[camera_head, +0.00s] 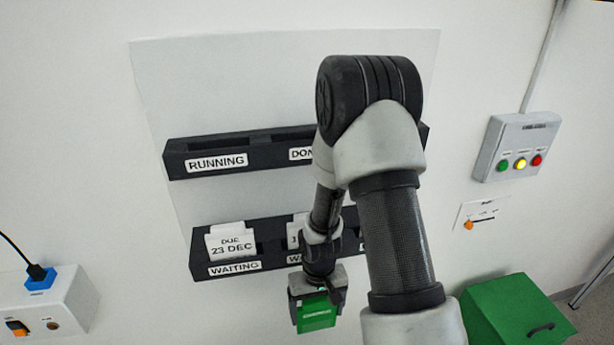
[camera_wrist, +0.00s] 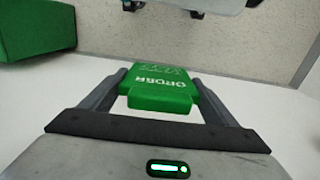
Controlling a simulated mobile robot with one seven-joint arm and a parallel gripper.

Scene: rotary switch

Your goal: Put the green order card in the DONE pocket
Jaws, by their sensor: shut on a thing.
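The green order card (camera_head: 317,314) is in my gripper (camera_head: 318,292), in front of and below the lower rack in the head view. In the wrist view the green card (camera_wrist: 162,85) sits between the two fingers of my gripper (camera_wrist: 160,90), its lettering upside down. The gripper is shut on it. The DONE pocket (camera_head: 301,154) is on the upper rack, right of the RUNNING pocket (camera_head: 217,163). My arm hides most of the DONE pocket and its label's right end.
The lower rack's WAITING pocket (camera_head: 233,268) holds a white card (camera_head: 231,241) reading DUE 23 DEC. Another white card (camera_head: 296,232) is partly hidden by my arm. A green box (camera_head: 515,310) stands lower right. A button panel (camera_head: 517,147) is on the right wall.

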